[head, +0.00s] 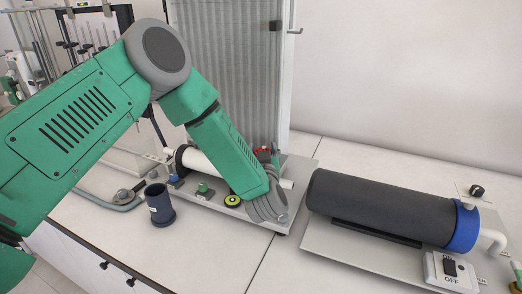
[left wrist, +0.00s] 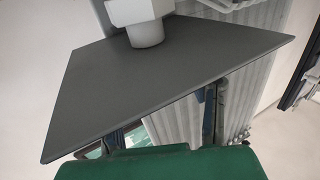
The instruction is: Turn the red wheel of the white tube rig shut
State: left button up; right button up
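The white tube rig is in the middle of the head view, with a white horizontal tube (head: 199,163) on a grey base plate (head: 290,183) in front of a tall ribbed tube board (head: 225,70). Its red wheel (head: 262,150) shows as a small red part just behind my left arm's wrist, partly hidden. My left wrist is over the rig's right part; the gripper is mostly hidden there. In the left wrist view, dark finger parts of my left gripper (left wrist: 168,125) stand apart above its green body. A dark grey plate covers their tips. My right gripper is not in view.
A black cylinder with a blue end (head: 385,208) lies on a plate to the right, with an on/off switch box (head: 450,270) in front. A dark cup (head: 159,205) stands left of the rig. A yellow-black knob (head: 233,201) and green part (head: 204,189) are on the rig's base.

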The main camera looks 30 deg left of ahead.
pick_arm(q)
jog(key=shift+a+f, duration=0.3)
jog(key=shift+a, duration=0.25)
jog(key=shift+w+d, duration=0.1)
jog(key=shift+d, duration=0.65)
jog(key=shift+c, duration=0.2)
jog(key=shift+a+f, duration=0.2)
jog(key=shift+a, duration=0.2)
jog(key=shift+d, duration=0.3)
jog(key=o, duration=1.2)
jog(key=shift+o, duration=0.2)
jog(key=shift+r, duration=0.25)
